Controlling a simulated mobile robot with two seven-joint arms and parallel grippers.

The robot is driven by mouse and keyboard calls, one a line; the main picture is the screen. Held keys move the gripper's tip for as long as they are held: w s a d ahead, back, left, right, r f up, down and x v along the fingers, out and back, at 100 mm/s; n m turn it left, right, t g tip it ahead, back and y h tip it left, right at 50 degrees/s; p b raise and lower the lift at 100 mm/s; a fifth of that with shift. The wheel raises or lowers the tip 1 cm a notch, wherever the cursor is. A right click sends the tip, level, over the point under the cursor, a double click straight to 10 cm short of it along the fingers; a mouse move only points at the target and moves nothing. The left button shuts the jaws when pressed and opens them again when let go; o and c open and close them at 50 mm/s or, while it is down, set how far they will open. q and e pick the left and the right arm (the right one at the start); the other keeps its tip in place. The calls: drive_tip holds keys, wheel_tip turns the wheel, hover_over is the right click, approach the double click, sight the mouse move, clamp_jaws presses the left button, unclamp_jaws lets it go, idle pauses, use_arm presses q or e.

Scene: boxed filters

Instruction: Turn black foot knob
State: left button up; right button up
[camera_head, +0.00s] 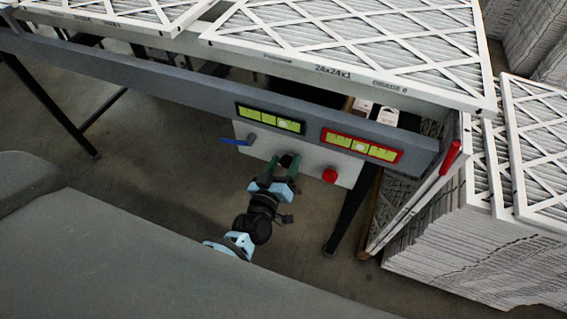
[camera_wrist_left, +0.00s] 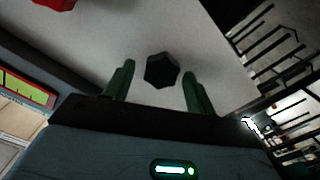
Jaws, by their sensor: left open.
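The black foot knob (camera_wrist_left: 161,70) is a dark hexagonal knob on a pale panel. In the left wrist view it sits between my left gripper's two green fingers, with a visible gap on each side. My left gripper (camera_head: 286,159) is open and faces the panel (camera_head: 312,163) in the head view. There its fingers stand on either side of the dark knob, partly hiding it. I cannot tell how far the fingertips are from the panel face. My right gripper is not in view.
A red knob (camera_head: 329,175) is right of the gripper and a blue lever (camera_head: 236,142) left. Stacked filters (camera_head: 480,245) stand at right. Floor below is clear.

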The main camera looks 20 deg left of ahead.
use_arm(q)
drive_tip(key=c, duration=1)
